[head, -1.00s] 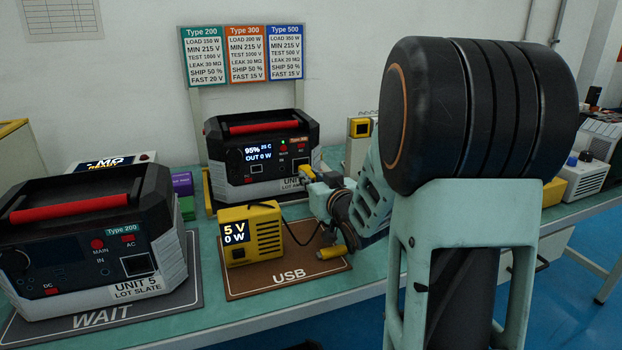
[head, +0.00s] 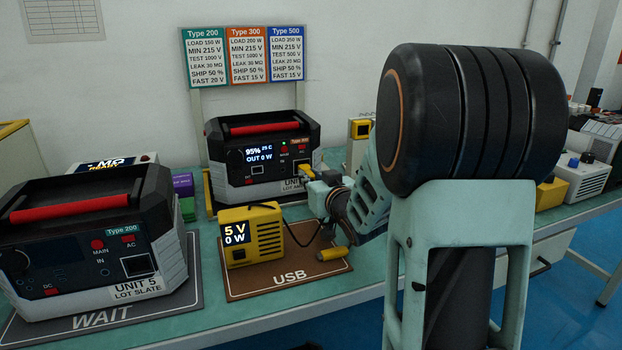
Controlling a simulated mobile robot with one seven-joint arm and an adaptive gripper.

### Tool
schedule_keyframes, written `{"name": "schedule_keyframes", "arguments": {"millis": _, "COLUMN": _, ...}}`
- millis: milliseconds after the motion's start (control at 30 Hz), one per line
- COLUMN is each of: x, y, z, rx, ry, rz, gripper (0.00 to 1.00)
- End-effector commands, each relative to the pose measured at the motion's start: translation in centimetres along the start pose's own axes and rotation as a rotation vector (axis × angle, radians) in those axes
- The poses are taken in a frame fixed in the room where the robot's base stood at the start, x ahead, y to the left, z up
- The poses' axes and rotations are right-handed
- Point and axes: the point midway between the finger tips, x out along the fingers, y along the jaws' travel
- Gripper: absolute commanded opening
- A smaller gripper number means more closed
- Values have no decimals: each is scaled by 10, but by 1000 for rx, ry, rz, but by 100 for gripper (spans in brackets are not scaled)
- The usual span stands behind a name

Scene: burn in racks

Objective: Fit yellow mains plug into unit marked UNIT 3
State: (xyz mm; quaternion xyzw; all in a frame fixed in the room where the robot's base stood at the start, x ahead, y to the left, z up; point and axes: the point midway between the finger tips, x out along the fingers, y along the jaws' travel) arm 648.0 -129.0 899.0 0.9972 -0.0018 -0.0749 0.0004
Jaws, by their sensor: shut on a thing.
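A black and grey power unit (head: 225,170) with a red handle and an orange type label stands at the back. Its screen reads 95% and OUT 0 W. Its name label starts with UNIT, but my gripper covers the number. My gripper (head: 309,178) is at the right part of this unit's front, shut on the yellow mains plug (head: 306,170). The plug is at the unit's front near the AC marking. I cannot tell whether it is seated, as the gripper hides the contact.
UNIT 5 (head: 150,235) stands on the WAIT mat (head: 190,312) at the left. A yellow 5 V box (head: 268,235) and a yellow cylindrical piece (head: 332,254) are on the brown USB mat (head: 245,288). My arm blocks the right middle.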

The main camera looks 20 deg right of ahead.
Motion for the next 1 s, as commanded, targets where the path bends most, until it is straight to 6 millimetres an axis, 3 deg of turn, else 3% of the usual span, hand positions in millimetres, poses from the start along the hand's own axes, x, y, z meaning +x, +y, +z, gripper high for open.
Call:
{"name": "schedule_keyframes", "arguments": {"millis": 967, "x": 20, "y": -1, "z": -4, "rx": 0, "ry": 2, "rz": -1, "gripper": 0}}
{"name": "schedule_keyframes", "arguments": {"millis": 1000, "x": 20, "y": -1, "z": -4, "rx": 0, "ry": 2, "rz": -1, "gripper": 18}}
